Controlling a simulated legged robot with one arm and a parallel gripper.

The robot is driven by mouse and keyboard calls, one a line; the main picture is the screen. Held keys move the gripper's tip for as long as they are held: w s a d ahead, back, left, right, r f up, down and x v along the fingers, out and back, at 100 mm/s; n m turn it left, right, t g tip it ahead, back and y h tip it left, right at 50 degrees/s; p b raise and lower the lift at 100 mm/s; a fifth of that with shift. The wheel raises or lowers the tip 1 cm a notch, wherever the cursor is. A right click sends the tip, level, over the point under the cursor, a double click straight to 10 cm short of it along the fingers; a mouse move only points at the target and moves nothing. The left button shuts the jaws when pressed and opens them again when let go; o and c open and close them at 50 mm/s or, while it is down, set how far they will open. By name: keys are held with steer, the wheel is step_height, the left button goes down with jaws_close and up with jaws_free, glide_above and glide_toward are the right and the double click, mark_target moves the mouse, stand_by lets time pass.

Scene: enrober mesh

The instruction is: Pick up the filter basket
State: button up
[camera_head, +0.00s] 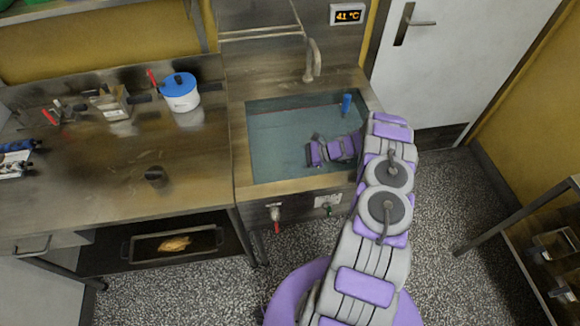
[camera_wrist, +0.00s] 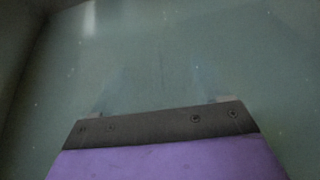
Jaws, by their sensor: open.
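I cannot surely pick out a filter basket in either view. A small dark cup-shaped thing (camera_head: 155,177) stands on the steel counter to the left; I cannot tell whether it is the basket. My gripper (camera_head: 312,153) is in or just over the water-filled sink basin (camera_head: 275,128), with its end toward the left. In the wrist view my gripper (camera_wrist: 160,102) is open, its two pale fingertips wide apart with nothing visible between them. Only the grey-green basin surface shows ahead of it.
A blue upright cylinder (camera_head: 346,104) stands at the basin's back right. A tap (camera_head: 314,62) rises behind. The counter (camera_head: 90,190) bears a blue-lidded white pot (camera_head: 181,93) and small tools. A tray (camera_head: 172,244) with a brown item sits below. Speckled floor is clear.

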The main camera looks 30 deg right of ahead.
steer(key=shift+x, duration=1.4)
steer(key=shift+r, duration=0.1)
steer(key=c, duration=0.8)
